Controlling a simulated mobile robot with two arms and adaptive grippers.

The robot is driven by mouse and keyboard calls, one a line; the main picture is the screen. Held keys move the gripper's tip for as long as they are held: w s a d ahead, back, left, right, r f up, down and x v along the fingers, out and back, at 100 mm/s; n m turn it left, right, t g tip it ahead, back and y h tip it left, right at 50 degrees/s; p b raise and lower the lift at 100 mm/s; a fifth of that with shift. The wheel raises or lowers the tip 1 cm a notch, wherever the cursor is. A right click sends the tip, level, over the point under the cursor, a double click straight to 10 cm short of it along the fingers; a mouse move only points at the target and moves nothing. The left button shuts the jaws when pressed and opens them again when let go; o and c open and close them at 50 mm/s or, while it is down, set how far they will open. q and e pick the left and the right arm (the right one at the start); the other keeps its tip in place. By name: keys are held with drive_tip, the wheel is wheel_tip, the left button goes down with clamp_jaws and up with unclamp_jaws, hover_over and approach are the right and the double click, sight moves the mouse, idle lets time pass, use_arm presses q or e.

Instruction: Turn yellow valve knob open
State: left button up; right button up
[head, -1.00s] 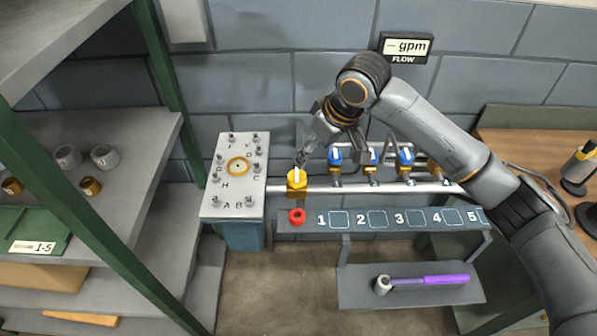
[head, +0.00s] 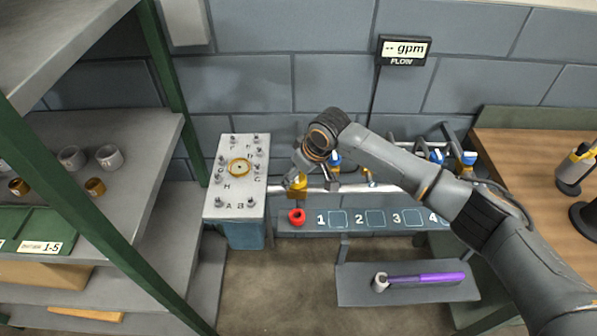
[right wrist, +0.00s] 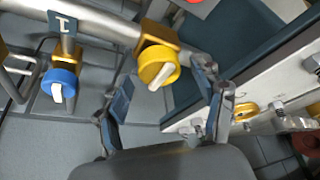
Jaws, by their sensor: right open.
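The yellow valve knob (head: 298,181), with a white pointer bar, sits on a brass body at the left end of the silver pipe. In the right wrist view the knob (right wrist: 158,66) is fully visible, its bar lying roughly crosswise to the pipe. My right gripper (right wrist: 165,80) is open, its fingers spread to either side of the knob's near side, with no clear contact. In the head view my right gripper (head: 297,172) is just above the knob and partly covers it. My left gripper is in neither view.
Blue valve knobs (right wrist: 60,84) sit farther along the pipe. The metal test block (head: 237,210) with lettered posts stands left of the knob.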

drive_tip(key=shift+f, duration=0.15)
drive_tip(key=shift+c, duration=0.4)
drive_tip(key=c, duration=1.1)
